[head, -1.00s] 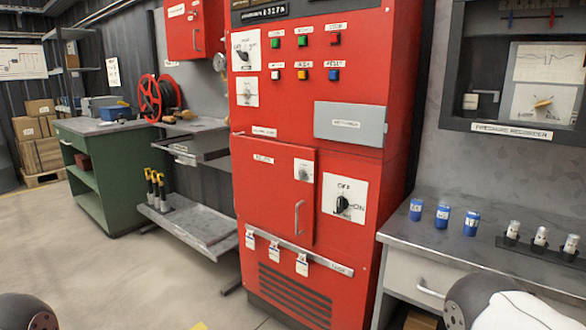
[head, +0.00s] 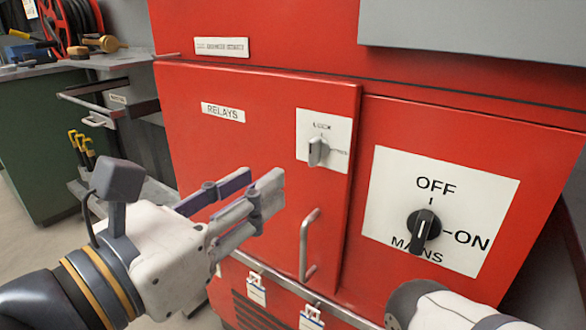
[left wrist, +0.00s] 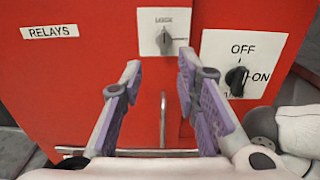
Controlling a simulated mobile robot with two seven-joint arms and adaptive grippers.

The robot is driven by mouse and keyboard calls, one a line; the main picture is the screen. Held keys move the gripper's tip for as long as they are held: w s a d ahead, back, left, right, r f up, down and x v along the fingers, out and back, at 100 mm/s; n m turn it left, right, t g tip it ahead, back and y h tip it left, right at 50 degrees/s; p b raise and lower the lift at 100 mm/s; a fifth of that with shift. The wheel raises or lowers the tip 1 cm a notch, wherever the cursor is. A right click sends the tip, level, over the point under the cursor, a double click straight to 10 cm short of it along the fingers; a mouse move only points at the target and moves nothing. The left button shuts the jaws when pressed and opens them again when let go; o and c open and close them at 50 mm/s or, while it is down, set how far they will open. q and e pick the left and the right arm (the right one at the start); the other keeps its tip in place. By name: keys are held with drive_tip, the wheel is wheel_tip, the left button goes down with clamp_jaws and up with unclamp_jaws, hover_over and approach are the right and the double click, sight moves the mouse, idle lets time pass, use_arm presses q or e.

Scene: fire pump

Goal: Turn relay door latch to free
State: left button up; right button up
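The relay door (head: 250,150) is a red panel labelled RELAYS, and it looks closed. Its latch (head: 317,152) is a small grey knob on a white plate near the door's upper right; the knob stands about upright, under the word LOCK. In the left wrist view the latch (left wrist: 164,41) is ahead of and above the fingers. My left gripper (head: 268,202) is in front of the door, left of and below the latch, not touching it. In the left wrist view the left gripper (left wrist: 158,75) is open with nothing between its fingers. My right gripper does not show.
A vertical bar handle (head: 306,245) sits below the latch. The black mains switch (head: 424,228) on its white plate is to the right, close to my right arm. Tags (head: 256,288) hang from a rail below the door. A green workbench (head: 40,150) stands at the left.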

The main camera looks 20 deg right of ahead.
sight(311, 152)
use_arm(q)
drive_tip(key=x, duration=1.1)
drive_tip(key=shift+s+d+r, duration=0.1)
drive_tip(key=shift+d, duration=0.2)
clamp_jaws()
